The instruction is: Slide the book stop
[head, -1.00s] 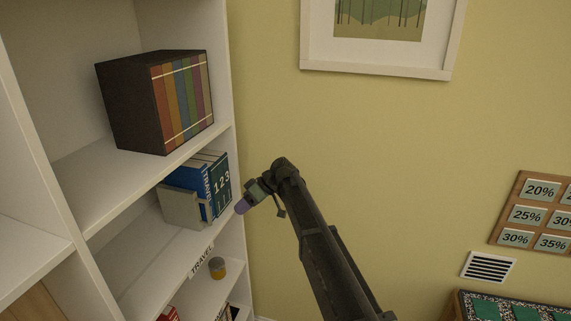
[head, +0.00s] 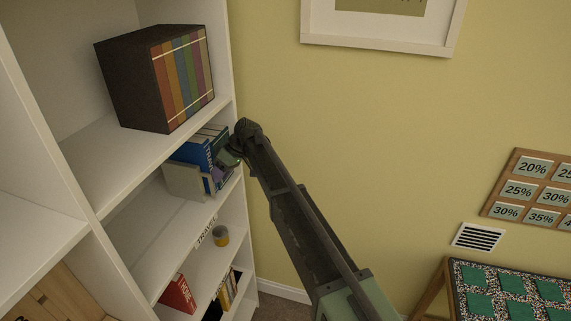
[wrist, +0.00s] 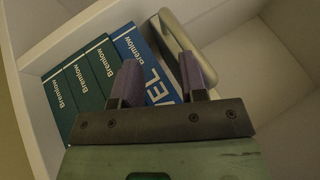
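The book stop (head: 183,182) is a pale grey-beige plate at the left end of a row of books on the middle shelf. It also shows in the wrist view (wrist: 170,32), upright beside the blue "TRAVEL" book (wrist: 140,50). My gripper (head: 224,165) is at the front of the books, partly covering them in the head view. In the wrist view my gripper (wrist: 157,62) has its two purple fingers apart. The blue book shows between them, and the right finger overlaps the stop's near edge. I cannot tell whether it touches the stop.
Green "Bremlow" books (wrist: 82,80) stand beside the blue book, on the side away from the stop. The shelf beyond the stop (wrist: 235,40) is clear. A boxed book set (head: 155,80) stands on the shelf above.

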